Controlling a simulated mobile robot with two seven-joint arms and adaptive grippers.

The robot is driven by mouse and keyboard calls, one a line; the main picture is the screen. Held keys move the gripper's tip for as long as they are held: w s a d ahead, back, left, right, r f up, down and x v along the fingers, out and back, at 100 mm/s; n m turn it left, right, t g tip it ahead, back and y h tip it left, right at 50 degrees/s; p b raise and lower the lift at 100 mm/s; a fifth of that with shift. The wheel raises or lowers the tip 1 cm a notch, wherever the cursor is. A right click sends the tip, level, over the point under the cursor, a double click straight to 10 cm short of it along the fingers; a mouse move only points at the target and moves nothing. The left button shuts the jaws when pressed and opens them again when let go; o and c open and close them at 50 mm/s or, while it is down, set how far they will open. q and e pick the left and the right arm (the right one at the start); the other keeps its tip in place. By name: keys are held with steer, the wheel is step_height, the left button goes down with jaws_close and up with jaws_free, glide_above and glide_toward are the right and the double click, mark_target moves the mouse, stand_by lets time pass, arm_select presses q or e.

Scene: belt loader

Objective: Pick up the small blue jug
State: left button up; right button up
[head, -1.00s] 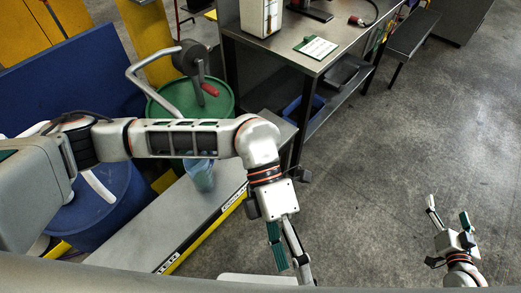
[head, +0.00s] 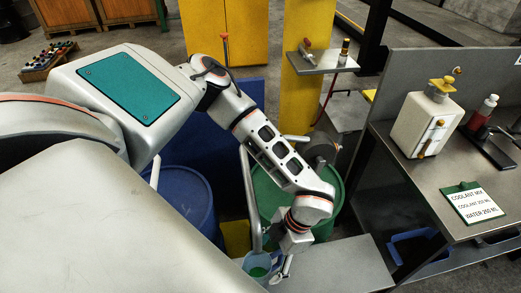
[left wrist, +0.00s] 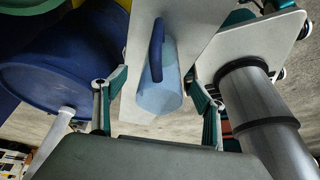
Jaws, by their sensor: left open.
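The small blue jug (head: 251,259), pale blue and open at the top, stands on the grey low bench (head: 350,264) near the bottom of the head view. My left gripper (head: 272,270) is at the jug, partly covering it. In the left wrist view, the jug (left wrist: 163,95) with its darker blue handle lies between the spread fingers of my left gripper (left wrist: 157,78). The gripper is open, with gaps visible on both sides of the jug. My right gripper is out of view.
A blue drum (head: 185,205) stands left of the jug, and a green drum (head: 262,195) with a crank pump stands behind it. A steel workbench (head: 420,170) at right holds a cream container (head: 425,125) and a coolant sign (head: 475,202). A blue bin (head: 415,245) sits underneath.

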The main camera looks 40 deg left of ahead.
mark_target(264, 266)
arm_select(q)
steer(key=x, duration=0.3)
steer(key=shift+s+f, duration=0.1)
steer(key=shift+s, duration=0.2)
steer(key=shift+p+x, duration=0.65)
steer(key=shift+x, duration=1.5)
steer(key=shift+w+d, duration=0.15)
steer(key=c, duration=1.5)
